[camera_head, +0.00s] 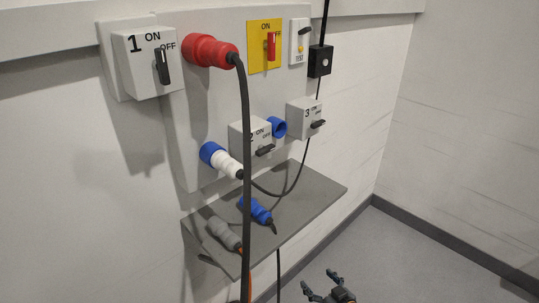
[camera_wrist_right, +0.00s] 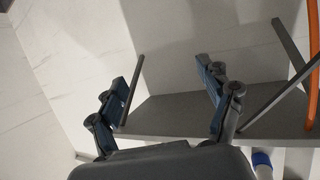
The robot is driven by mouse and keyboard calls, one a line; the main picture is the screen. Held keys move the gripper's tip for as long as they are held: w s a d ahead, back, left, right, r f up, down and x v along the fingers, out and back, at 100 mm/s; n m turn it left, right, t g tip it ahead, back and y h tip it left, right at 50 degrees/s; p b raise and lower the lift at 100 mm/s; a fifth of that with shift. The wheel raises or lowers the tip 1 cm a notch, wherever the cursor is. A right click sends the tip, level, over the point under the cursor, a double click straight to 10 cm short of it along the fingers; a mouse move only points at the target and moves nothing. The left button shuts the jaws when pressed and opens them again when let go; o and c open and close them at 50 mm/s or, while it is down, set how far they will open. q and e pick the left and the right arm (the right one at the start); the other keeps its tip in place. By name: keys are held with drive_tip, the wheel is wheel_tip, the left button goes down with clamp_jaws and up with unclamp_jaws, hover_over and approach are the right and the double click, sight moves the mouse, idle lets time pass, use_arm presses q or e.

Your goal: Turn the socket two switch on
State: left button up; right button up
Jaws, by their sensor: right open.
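The socket two switch box (camera_head: 238,131) is a grey box on the panel, marked 2 and ON. Its dark handle (camera_head: 265,150) lies roughly sideways on the front. The thick black cable hangs in front of part of the box and its label. A blue socket (camera_head: 278,127) sits at its right side, and a blue and white plug (camera_head: 222,160) is at its lower left. My right gripper (camera_head: 319,281) is open and empty at the bottom, well below and to the right of the switch. Its two spread fingers also show in the right wrist view (camera_wrist_right: 165,78). My left gripper is not in view.
The thick black cable (camera_head: 246,120) hangs from the red plug (camera_head: 209,51). A grey shelf (camera_head: 310,187) juts out below the switches, holding blue (camera_head: 257,211) and grey (camera_head: 224,233) plugs. Switch boxes 1 (camera_head: 143,75) and 3 (camera_head: 300,117) flank it. Floor at right is clear.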

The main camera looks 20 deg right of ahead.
drive_tip(key=w+a+r+n+t+y, duration=0.1)
drive_tip(key=w+r+t, duration=0.15)
drive_tip(key=r, duration=0.65)
drive_tip(key=w+r+t+y, duration=0.2)
drive_tip(key=w+r, duration=0.1)
drive_tip(key=r, duration=0.7)
drive_tip(key=n+t+y, duration=0.3)
drive_tip(key=y, duration=0.2)
approach(268, 152)
drive_tip(key=p+x, duration=0.3)
drive_tip(key=x, duration=0.5)
drive_tip(key=shift+w+a+r+p, duration=0.1)
drive_tip(key=shift+r+p, duration=0.15)
drive_tip(key=shift+p, duration=0.15)
drive_tip(key=shift+w+a+r+g+h, duration=0.15)
drive_tip(key=shift+w+g+h, duration=0.15)
drive_tip(key=shift+w, duration=0.2)
drive_tip(key=c, duration=1.2)
